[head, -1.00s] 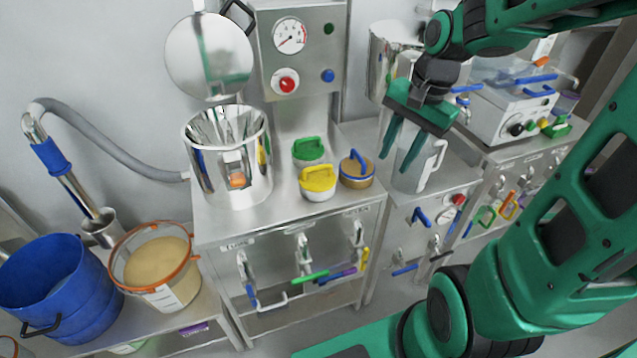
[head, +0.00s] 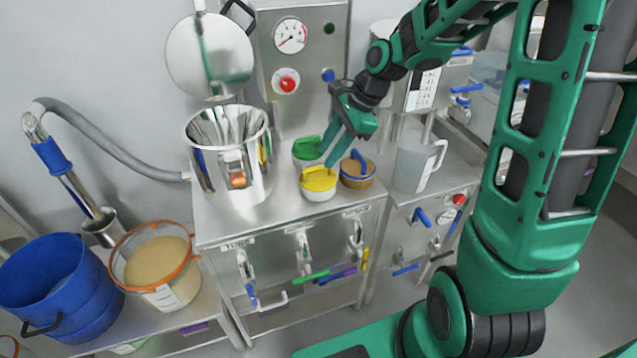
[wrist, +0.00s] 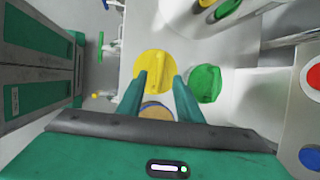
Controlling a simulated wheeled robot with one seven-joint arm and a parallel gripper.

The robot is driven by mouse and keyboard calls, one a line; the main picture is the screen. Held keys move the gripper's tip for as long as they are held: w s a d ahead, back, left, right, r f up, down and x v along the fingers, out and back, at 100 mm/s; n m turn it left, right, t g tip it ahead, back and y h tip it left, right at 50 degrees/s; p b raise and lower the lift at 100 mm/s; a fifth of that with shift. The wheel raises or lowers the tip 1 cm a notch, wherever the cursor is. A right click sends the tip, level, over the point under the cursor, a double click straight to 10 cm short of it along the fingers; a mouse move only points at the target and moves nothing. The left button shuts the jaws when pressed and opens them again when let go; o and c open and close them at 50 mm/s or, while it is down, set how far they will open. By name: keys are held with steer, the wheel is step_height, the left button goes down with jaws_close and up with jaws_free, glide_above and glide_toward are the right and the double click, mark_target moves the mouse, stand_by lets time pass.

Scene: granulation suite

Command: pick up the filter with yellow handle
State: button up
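The filter with yellow handle (head: 318,182) is a white round piece with a yellow top and grip bar, standing on the steel cabinet top. It also shows in the wrist view (wrist: 154,72), just ahead of the fingertips. My gripper (head: 329,158) is open and empty, with its fingers pointing down close to the yellow handle. In the wrist view my two green fingers (wrist: 159,78) are apart. A green-handled filter (head: 308,150) stands behind the yellow one, and a blue-handled tan one (head: 357,170) stands to its right. I cannot tell whether a finger touches anything.
A clear jug (head: 417,163) stands to the right. A steel panel with a gauge (head: 290,36) rises behind. The cabinet top (head: 270,222) is bare in front.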

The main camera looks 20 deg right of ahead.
mark_target(320, 166)
steer(key=shift+x, duration=2.75)
steer(key=shift+r, duration=0.1)
jaws_close()
